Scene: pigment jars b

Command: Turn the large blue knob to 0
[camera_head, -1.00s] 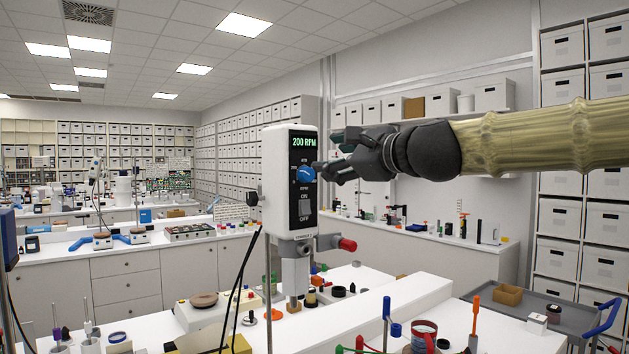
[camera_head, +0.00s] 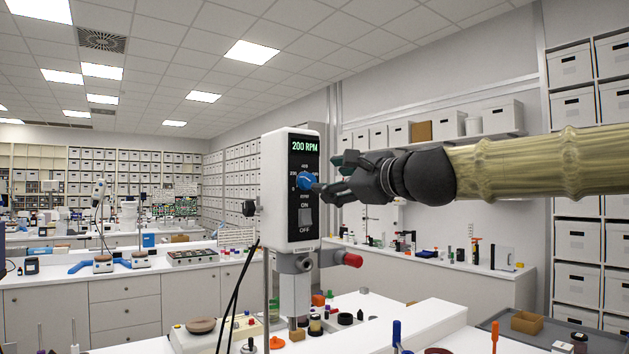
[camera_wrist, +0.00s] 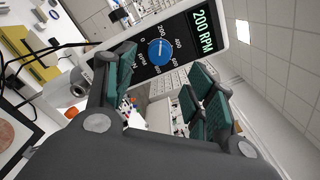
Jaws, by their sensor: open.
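The large blue knob (camera_head: 306,181) is on the dark front panel of a white stirrer unit (camera_head: 275,190). The display above it reads 200 RPM. In the wrist view the knob (camera_wrist: 160,51) shows a light pointer mark and a dial with numbers including 0, 200 and 400. My gripper (camera_head: 328,188) reaches in from the right, its fingertips close to the knob's right side in the head view. In the wrist view its green-padded fingers (camera_wrist: 160,92) are spread apart, with the knob beyond and between them. Whether a fingertip touches the knob I cannot tell.
An ON/OFF switch (camera_head: 304,217) sits below the knob. A red-ended clamp knob (camera_head: 352,260) sticks out below the unit. Black cables hang at its left. The bench (camera_head: 440,312) below holds small jars and a grey tray (camera_head: 545,338).

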